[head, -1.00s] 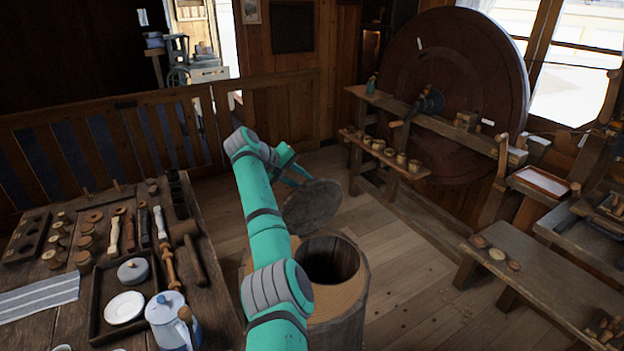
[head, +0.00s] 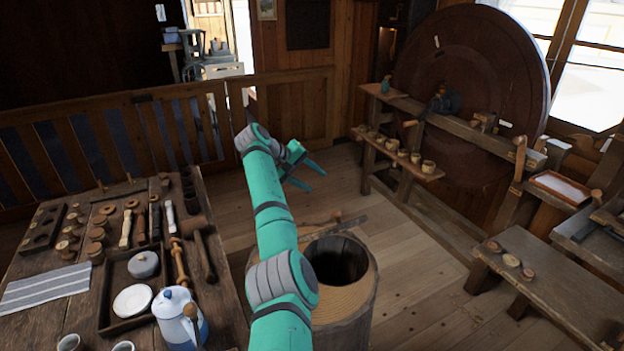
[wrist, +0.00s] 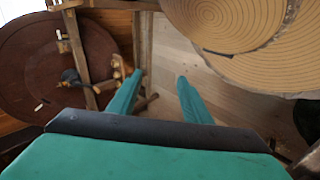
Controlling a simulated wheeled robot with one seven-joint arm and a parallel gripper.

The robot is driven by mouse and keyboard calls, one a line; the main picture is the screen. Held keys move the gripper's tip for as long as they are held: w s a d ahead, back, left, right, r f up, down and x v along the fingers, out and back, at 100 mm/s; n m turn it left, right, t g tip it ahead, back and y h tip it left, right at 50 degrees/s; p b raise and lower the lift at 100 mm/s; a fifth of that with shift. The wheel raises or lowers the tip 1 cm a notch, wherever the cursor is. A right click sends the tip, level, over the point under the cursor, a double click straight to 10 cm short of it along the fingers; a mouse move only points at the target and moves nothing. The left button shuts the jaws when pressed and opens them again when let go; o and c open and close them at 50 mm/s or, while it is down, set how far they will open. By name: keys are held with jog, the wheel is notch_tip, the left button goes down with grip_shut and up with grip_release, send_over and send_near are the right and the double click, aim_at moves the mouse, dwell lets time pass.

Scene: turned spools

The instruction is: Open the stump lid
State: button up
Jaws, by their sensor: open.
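The stump (head: 345,315) stands upright right of my arm, its dark round hollow uncovered in the head view. Its lid (head: 345,221) shows almost edge-on as a thin strip at the stump's far rim. In the wrist view two ringed wood faces overlap at the top: a smaller disc that looks like the lid (wrist: 225,18), and a larger one that looks like the stump top (wrist: 270,62). My gripper (head: 316,180) is open and empty beyond and above the lid, apart from it. Its two fingers also show in the wrist view (wrist: 157,97), with floor between them.
A workbench (head: 30,325) at left holds spools, tools, a tray (head: 105,290) and a white-blue pot (head: 180,318). A large dark wheel (head: 480,80) and a low bench (head: 555,285) stand at right. Plank floor (head: 420,265) is clear between the stump and them.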

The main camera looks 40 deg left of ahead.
jog(key=v, duration=1.1)
jog(key=shift+s+f, duration=0.1)
